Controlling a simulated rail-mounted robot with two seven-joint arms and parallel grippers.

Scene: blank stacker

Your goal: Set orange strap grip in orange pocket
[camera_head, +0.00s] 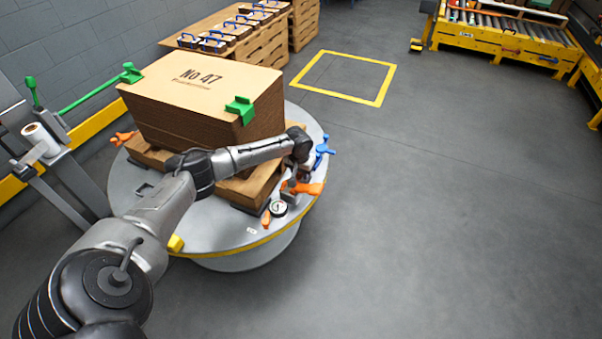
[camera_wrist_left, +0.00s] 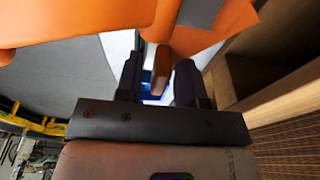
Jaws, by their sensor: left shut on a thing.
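My left gripper (camera_head: 290,186) is over the near right rim of the round turntable (camera_head: 225,235). In the left wrist view its two dark fingers (camera_wrist_left: 160,85) are shut on an orange-brown grip (camera_wrist_left: 160,68), which I take to be the orange strap grip. An orange fixture (camera_head: 307,187) on the rim is right beside the gripper. A large orange part also fills the top of the left wrist view (camera_wrist_left: 60,22). I cannot tell which orange part is the pocket, or whether the grip touches it. My right gripper is not in view.
A cardboard stack (camera_head: 200,85) with green corner pieces (camera_head: 240,109) stands on the turntable close to my left arm. A blue fixture (camera_head: 322,151) is on the rim behind the gripper. The floor at right is clear.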

